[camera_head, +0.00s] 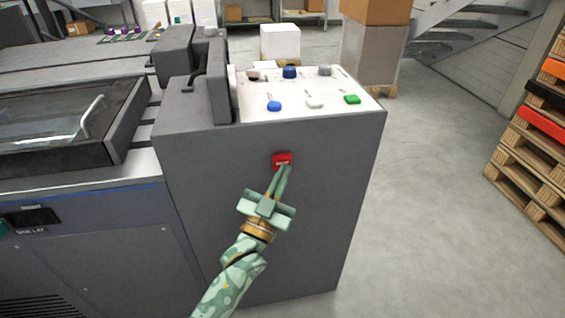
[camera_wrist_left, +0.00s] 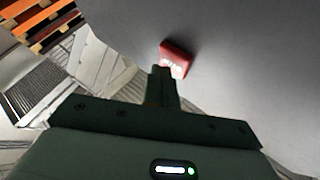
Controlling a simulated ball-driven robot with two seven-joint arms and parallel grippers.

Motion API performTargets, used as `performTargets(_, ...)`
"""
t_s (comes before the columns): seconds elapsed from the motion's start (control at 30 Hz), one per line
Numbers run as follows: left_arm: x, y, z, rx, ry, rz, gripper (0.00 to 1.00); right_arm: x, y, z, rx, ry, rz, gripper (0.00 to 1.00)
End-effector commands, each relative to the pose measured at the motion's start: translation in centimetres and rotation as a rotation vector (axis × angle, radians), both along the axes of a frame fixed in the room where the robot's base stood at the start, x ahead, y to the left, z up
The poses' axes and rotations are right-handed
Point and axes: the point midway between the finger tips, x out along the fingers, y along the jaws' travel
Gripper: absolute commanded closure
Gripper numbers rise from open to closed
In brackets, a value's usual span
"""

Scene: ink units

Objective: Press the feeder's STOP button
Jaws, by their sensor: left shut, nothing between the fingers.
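The red STOP button (camera_head: 281,158) is a small block on the dark grey side face of the feeder (camera_head: 330,150), below its white top panel. My left gripper (camera_head: 284,166) is shut and empty, with its fingertips at the lower edge of the button in the head view. In the left wrist view the red button (camera_wrist_left: 176,58) shows just beyond the closed fingertips (camera_wrist_left: 162,70), with light lettering on it partly hidden by them. I cannot tell whether they touch it. My right gripper is not in view.
The white top panel (camera_head: 312,84) carries several knobs and buttons, among them a blue button (camera_head: 274,106) and a green button (camera_head: 352,99). Stacked pallets (camera_head: 535,150) stand at the right. The floor (camera_head: 430,220) between is clear.

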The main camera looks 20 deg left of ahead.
Motion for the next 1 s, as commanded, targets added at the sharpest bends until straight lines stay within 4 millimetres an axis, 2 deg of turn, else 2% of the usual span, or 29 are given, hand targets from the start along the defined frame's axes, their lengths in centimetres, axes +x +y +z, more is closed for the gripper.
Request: performTargets(1.0, 0.71, 0.5, -0.03, 0.0, 0.001, 0.0, 1.0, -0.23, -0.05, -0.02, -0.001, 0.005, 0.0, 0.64)
